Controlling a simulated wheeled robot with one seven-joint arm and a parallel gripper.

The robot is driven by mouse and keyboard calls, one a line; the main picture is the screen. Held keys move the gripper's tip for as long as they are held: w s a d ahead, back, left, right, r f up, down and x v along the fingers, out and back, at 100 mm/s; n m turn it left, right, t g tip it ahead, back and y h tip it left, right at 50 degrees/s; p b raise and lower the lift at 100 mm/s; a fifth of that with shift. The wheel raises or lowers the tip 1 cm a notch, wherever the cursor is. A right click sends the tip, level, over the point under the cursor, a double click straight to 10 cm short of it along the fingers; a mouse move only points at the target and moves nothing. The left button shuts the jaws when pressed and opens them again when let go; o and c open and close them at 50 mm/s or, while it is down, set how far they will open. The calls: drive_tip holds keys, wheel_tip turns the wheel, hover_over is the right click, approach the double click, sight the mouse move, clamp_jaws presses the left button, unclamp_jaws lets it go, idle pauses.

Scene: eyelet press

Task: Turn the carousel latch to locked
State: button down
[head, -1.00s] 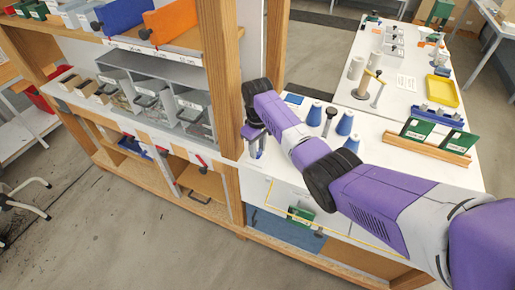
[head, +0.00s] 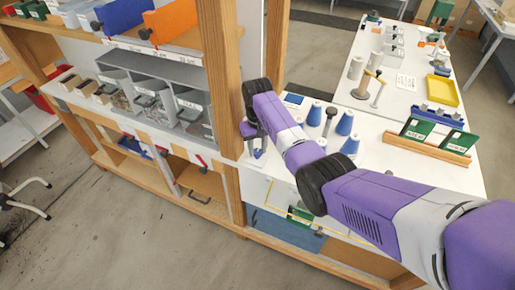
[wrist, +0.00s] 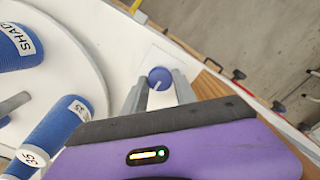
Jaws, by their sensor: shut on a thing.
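The latch (wrist: 160,78) is a round blue knob with a pale pointer line, set on a white plate at the top middle of the wrist view. My gripper (wrist: 158,91) is shut on the knob, with one grey finger on each side of it. The white round carousel (wrist: 88,48) with blue spools lies to the left of the knob. In the head view my gripper (head: 257,154) is at the bench's left end beside the wooden post, and the knob cannot be made out clearly there. Any lock marking by the knob is not readable.
Blue spools (head: 314,114) stand on the white bench just right of my gripper. The wooden post (head: 220,100) rises close on its left. Green cards in a wooden rack (head: 428,146) stand further right. Grey bins (head: 150,95) fill the left shelf.

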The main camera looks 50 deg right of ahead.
sight(258, 151)
drive_tip(key=shift+r, duration=0.1)
drive_tip(key=c, duration=1)
unclamp_jaws()
drive_tip(key=shift+r+b, duration=0.65)
drive_tip(key=shift+r, duration=3.2)
drive_tip(key=shift+s, duration=0.15)
